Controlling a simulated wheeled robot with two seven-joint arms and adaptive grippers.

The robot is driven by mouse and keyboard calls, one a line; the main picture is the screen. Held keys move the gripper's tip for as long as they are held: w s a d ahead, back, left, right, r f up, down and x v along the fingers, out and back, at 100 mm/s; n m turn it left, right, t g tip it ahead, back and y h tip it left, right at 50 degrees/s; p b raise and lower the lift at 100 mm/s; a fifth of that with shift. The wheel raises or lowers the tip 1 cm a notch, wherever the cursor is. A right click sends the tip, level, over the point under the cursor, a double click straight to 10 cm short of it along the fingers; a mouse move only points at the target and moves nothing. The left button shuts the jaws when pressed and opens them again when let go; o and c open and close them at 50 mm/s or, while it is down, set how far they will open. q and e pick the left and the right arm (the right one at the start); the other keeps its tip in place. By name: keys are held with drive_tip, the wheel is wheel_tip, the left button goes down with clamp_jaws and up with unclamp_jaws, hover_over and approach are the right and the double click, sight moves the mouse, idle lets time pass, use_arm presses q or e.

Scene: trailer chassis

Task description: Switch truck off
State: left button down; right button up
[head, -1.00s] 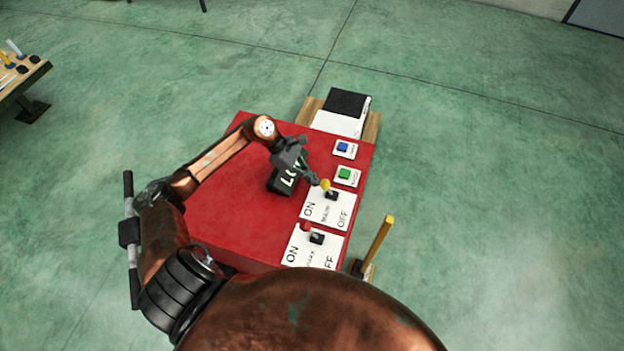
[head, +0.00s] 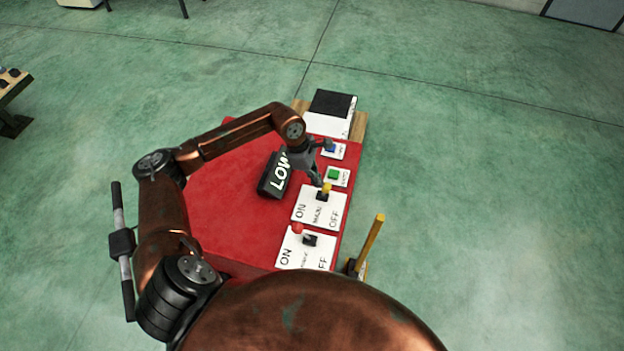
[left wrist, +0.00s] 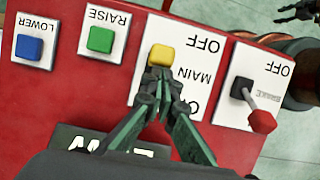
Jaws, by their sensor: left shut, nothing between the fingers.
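The main switch has a yellow knob (head: 326,187) on a white ON/OFF plate (head: 335,207) on the red panel; its lever leans towards OFF. In the left wrist view the yellow knob (left wrist: 161,55) is just beyond my fingertips, at the OFF side. My left gripper (head: 319,183) is shut and empty, its tips beside or touching the knob; the left wrist view also shows it (left wrist: 160,85). The fingers hide the lever's base there. A second switch has a red knob (head: 297,228) that leans towards ON. A dark claw (left wrist: 298,10), probably my right gripper, is cut off by the picture edge.
A blue button (head: 331,146) and a green button (head: 334,174) sit beyond the main switch. A dark LOW display (head: 272,176) stands on the red housing (head: 225,215) left of the switches. A yellow post (head: 370,240) rises at the right.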

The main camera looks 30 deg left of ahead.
sight(328, 187)
use_arm(q)
drive_tip(key=y, duration=0.1)
drive_tip(key=d+y, duration=0.1)
drive_tip(key=shift+w+d+r+g+y, duration=0.1)
drive_tip(key=shift+w+d+g+y, duration=0.2)
drive_tip(key=shift+g+y, duration=0.1)
drive_tip(key=shift+w+d+b, duration=0.15)
drive_tip(key=shift+d+b, duration=0.2)
drive_tip(key=shift+d, duration=0.7)
drive_tip(key=shift+d, duration=0.3)
drive_tip(key=shift+a+r, duration=0.15)
drive_tip(key=shift+a, duration=0.3)
wheel_tip(328, 187, up, 11)
drive_tip(key=shift+a, duration=0.3)
